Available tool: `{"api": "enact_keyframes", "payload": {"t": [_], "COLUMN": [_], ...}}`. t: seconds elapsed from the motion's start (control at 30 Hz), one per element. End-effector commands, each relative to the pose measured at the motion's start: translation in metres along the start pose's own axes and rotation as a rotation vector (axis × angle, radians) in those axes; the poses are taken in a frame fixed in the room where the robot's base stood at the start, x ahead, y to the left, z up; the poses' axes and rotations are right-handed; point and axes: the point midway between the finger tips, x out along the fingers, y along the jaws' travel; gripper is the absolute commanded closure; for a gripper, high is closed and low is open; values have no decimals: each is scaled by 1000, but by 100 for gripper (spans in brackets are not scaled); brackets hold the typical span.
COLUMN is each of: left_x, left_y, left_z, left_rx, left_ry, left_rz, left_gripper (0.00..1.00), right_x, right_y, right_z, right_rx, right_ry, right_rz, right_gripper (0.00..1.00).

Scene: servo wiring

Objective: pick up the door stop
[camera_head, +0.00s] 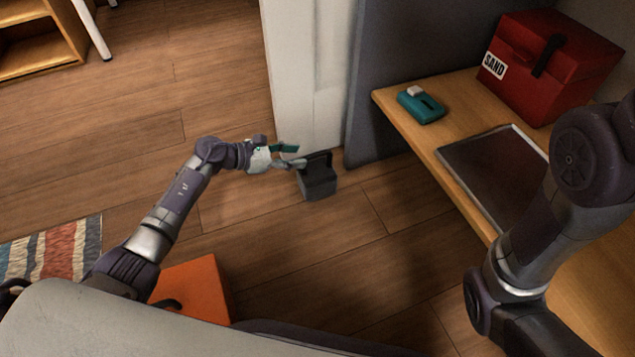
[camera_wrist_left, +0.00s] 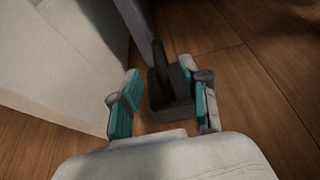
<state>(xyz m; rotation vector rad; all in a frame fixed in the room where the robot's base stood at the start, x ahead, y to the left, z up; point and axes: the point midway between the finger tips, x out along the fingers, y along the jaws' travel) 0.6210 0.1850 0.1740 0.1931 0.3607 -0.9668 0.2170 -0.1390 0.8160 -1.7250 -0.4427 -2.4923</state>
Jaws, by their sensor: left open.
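The door stop (camera_head: 318,184) is a dark grey block with a black handle on top. It stands on the wooden floor at the foot of the white door. My left gripper (camera_head: 295,156) is open right at the handle, reaching in from the left. In the left wrist view the door stop (camera_wrist_left: 168,95) shows between and beyond the teal fingers of the left gripper (camera_wrist_left: 165,100), closer to the right finger. I cannot tell whether a finger touches it. My right arm shows at the right, but its gripper is out of view.
The white door (camera_head: 308,80) and a grey panel (camera_head: 395,70) stand close behind the door stop. A wooden bench (camera_head: 455,100) at right holds a red box (camera_head: 560,75), a teal object (camera_head: 420,106) and a dark tray (camera_head: 490,170). An orange box (camera_head: 195,290) is at lower left.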

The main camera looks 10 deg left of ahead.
Motion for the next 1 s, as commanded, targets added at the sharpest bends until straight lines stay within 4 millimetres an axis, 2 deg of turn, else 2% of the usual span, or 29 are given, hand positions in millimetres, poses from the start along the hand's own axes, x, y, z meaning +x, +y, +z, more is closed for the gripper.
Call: {"api": "enact_keyframes", "payload": {"t": [0.07, 0.27, 0.5, 0.6, 0.9, 0.93, 1.0], "left_x": [12, 23, 54, 66, 70, 70, 70], "left_y": [0, 0, 0, 0, 1, 1, 1], "left_z": [-2, -2, -4, -2, 1, 1, 1], "left_rx": [0, -1, 0, -2, -2, -2, -2], "left_ry": [-2, -1, -3, -3, 0, 0, 0], "left_rz": [1, 1, 0, 0, 1, 1, 1], "left_gripper": [54, 54, 54, 54, 54, 56, 68], "right_x": [-8, -15, -45, -51, -52, -52, -52], "right_y": [-2, -3, -9, -11, -11, -11, -11], "right_z": [-3, -5, -16, -18, -18, -18, -18], "right_rx": [0, 0, 0, 0, 0, 0, 0], "right_ry": [-1, -1, 0, -1, -1, -1, -1], "right_rz": [0, 0, -1, -1, -1, -1, -1], "right_gripper": [100, 100, 100, 100, 100, 100, 100]}}
